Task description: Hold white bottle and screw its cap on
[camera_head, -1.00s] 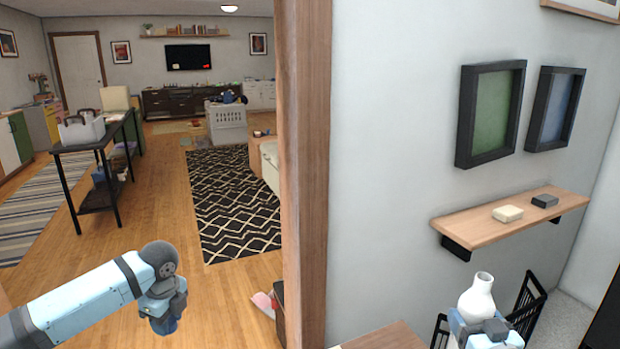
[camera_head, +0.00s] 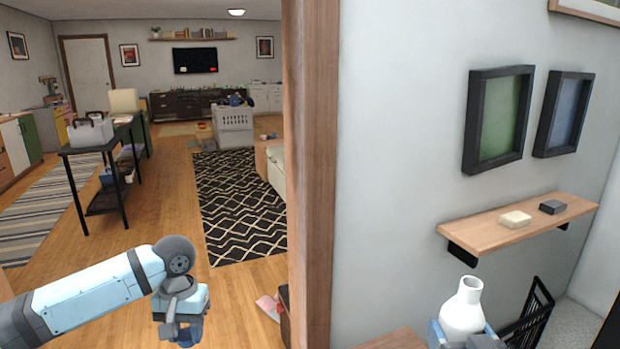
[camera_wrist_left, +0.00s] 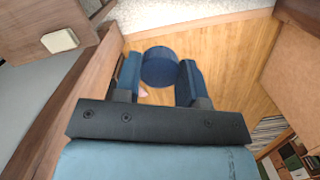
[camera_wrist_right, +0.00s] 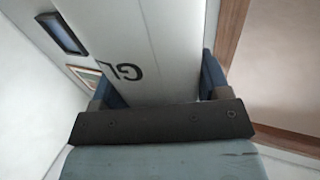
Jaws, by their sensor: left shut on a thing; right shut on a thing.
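The white bottle (camera_head: 463,312) stands roughly upright at the lower right of the head view, its neck bare. My right gripper (camera_head: 458,340) is shut around its body, partly cut off by the frame's bottom edge. In the right wrist view the bottle (camera_wrist_right: 160,45) fills the space between the fingers, with dark letters on its side. My left gripper (camera_head: 183,330) is at the lower left of the head view, well apart from the bottle. In the left wrist view it is shut on a round dark blue cap (camera_wrist_left: 160,68), held between the fingertips.
A wooden door frame (camera_head: 309,180) and wall end stand between my two grippers in the head view. A wall shelf (camera_head: 500,228) with two small blocks is above and behind the bottle. A black wire rack (camera_head: 530,315) is right of the bottle.

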